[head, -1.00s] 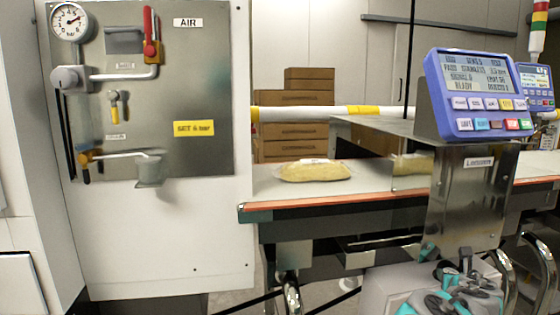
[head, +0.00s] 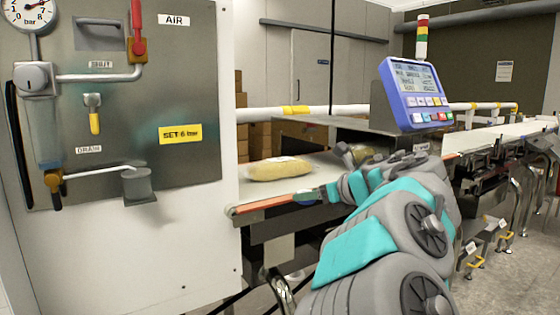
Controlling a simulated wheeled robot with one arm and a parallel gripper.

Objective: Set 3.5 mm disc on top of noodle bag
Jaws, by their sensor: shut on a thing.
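The noodle bag (head: 280,169) is a clear bag of yellow noodles lying flat on the grey belt (head: 318,160), left of the metal housing. My arm reaches in from the lower right. My gripper (head: 328,193) is small in the picture, at the belt's front edge, to the right of and nearer than the bag. It is shut on a small pale blue-green piece (head: 307,197), which I take for the 3.5 mm disc; its marking is too small to read. The piece appears apart from the bag. My wrist hides part of the belt and a second yellow bag (head: 362,153).
A blue display unit (head: 415,95) stands above the metal housing (head: 345,125) on the right. The AIR panel (head: 120,100) with gauge and valves fills the left. A white and yellow rail (head: 285,112) runs behind the belt.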

